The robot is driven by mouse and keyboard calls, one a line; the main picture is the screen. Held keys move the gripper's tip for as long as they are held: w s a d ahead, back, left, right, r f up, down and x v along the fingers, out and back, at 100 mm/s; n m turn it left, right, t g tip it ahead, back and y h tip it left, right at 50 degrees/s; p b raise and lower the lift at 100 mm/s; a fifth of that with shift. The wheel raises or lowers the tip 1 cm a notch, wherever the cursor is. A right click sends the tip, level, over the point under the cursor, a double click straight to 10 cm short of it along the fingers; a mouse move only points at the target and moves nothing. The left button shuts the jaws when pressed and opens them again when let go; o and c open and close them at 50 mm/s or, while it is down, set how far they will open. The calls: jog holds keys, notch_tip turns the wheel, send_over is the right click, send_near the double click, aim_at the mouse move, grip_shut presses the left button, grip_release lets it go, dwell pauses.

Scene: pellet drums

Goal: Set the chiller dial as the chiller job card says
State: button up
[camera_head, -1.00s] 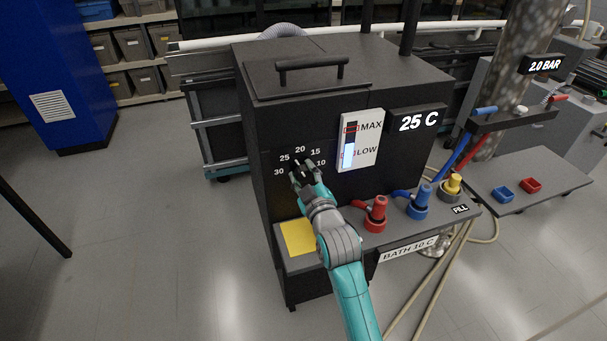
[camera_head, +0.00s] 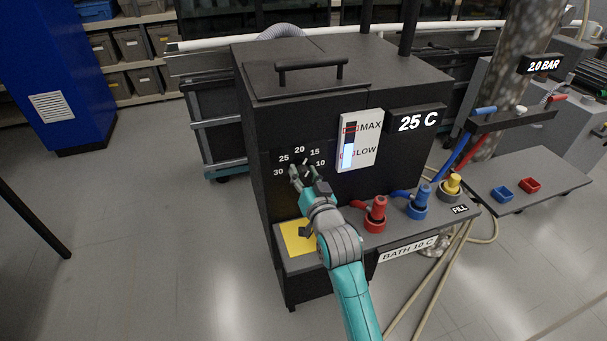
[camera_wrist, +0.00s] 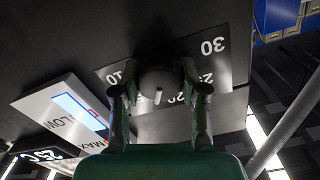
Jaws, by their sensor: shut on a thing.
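The chiller dial (camera_head: 306,161) is a dark knob with a white pointer mark on the chiller's front, under a scale reading 30, 25, 20, 15, 10. My gripper (camera_head: 303,174) is shut on the knob, one finger on each side. In the wrist view the dial knob (camera_wrist: 158,82) sits between the fingers of my gripper (camera_wrist: 160,92). Its pointer appears to lie between 20 and 15; the 15 is hidden there. The card (camera_head: 408,249) on the shelf's front edge reads BATH 10 C. The chiller display (camera_head: 418,119) reads 25 C.
A level gauge (camera_head: 360,140) marked MAX and LOW is right of the dial. Red (camera_head: 376,213), blue (camera_head: 418,202) and yellow (camera_head: 452,187) fittings stand on the chiller's shelf. A yellow sheet (camera_head: 297,238) lies at the shelf's left, partly behind my wrist.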

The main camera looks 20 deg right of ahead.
jog(key=m, duration=1.1)
jog(key=shift+f+m, duration=0.1)
jog(key=shift+m, duration=0.3)
dwell(0.3)
jog(key=o, duration=1.1)
jog(key=shift+d, duration=0.1)
jog(key=shift+o, duration=0.2)
jog(key=s, duration=1.2)
